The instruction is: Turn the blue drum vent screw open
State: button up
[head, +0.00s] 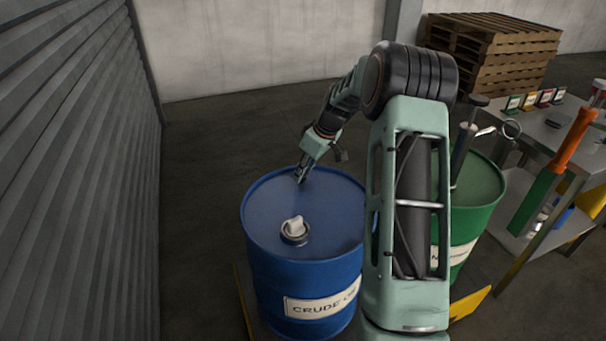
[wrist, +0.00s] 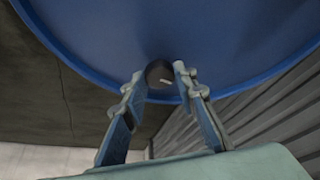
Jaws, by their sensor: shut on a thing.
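The blue drum (head: 265,205) stands left of my arm in the head view, with a label reading "CRUDE O…" on its side. Its blue top also fills the upper part of the wrist view (wrist: 220,35). The vent screw (wrist: 160,74) is a small dark round cap with a pale mark, near the drum's rim. My gripper (wrist: 160,80) has its two fingers on either side of the cap and is shut on it. In the head view my gripper (head: 301,178) points down at the far part of the drum top and hides the screw.
A white cap in a ring (head: 295,228) sits on the near part of the drum top. A green drum (head: 480,190) stands right of my arm. A metal table (head: 545,130) is at the right, wooden pallets (head: 490,50) behind, and a ribbed wall (head: 80,180) at left.

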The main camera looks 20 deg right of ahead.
jog(key=shift+d+n+g, duration=0.15)
jog(key=shift+n+g, duration=0.15)
jog(key=shift+n, duration=0.8)
jog(key=shift+y, duration=0.3)
jog(key=o, duration=1.2)
jog(key=shift+c, duration=0.2)
jog(key=v, duration=1.2)
jog(key=shift+w, duration=0.1)
